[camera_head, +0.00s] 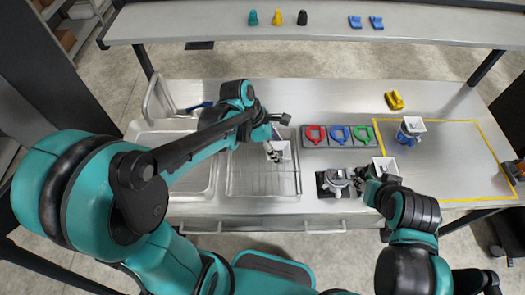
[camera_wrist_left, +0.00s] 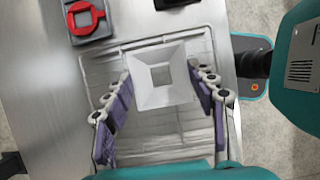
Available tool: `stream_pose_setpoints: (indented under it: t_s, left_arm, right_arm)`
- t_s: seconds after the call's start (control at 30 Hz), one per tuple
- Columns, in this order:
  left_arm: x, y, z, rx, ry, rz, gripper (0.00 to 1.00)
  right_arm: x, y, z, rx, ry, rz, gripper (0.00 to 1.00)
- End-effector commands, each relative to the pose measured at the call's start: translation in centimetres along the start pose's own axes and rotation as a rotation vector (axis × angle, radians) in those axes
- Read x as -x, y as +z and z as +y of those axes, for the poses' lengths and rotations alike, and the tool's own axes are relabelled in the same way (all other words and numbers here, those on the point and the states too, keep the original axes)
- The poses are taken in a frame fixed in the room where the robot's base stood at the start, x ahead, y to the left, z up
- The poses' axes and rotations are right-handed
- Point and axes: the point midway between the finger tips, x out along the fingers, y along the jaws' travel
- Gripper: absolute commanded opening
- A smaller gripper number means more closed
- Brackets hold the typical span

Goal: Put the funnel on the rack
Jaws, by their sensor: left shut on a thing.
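The white square funnel (camera_wrist_left: 147,85) is between the fingertips of my left gripper (camera_wrist_left: 160,78) in the left wrist view, with its square opening facing the camera. My left gripper (camera_head: 273,152) is shut on it. In the head view the funnel (camera_head: 283,150) shows over the back right part of the wire rack (camera_head: 262,182). The rack bars (camera_wrist_left: 160,145) also show beneath it in the wrist view. I cannot tell whether the funnel touches the rack. My right gripper (camera_head: 372,180) is low at the counter front, partly hidden; its jaw state is unclear.
A sink basin (camera_head: 202,188) lies left of the rack. Red (camera_head: 314,134), blue (camera_head: 339,134) and green (camera_head: 363,133) clamp-like pieces sit on grey blocks to the right. A black-based device (camera_head: 333,184) and a white square-topped item (camera_head: 386,165) stand near my right gripper. A yellow-outlined area (camera_head: 455,170) is mostly clear.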

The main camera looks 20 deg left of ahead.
Motion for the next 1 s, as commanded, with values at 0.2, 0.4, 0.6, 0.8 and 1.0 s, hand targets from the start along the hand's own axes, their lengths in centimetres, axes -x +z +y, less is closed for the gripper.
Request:
stream_pose_setpoints:
  t_s: [0.2,0.4,0.6,0.8,1.0]
  left_arm:
    - [-1.1,-4.5,2.8,0.003,0.002,-0.001,0.22]
    - [-1.4,-5.7,3.4,-0.001,-0.001,0.000,0.22]
    - [-3.9,-6.8,3.5,-0.002,0.000,0.000,0.22]
    - [-4.9,-7.3,3.5,-0.001,0.000,0.000,0.22]
    - [-5.0,-7.3,3.5,-0.001,0.000,0.000,0.22]
  right_arm:
    - [-1.0,0.7,0.0,0.000,0.000,0.000,0.42]
    - [-1.2,0.8,0.0,0.000,0.000,0.000,0.42]
    - [-2.0,1.4,0.0,0.000,0.000,0.000,0.42]
    - [-2.2,1.6,0.0,0.000,0.000,0.000,0.42]
    - [-2.3,1.6,0.0,0.000,0.000,0.000,0.42]
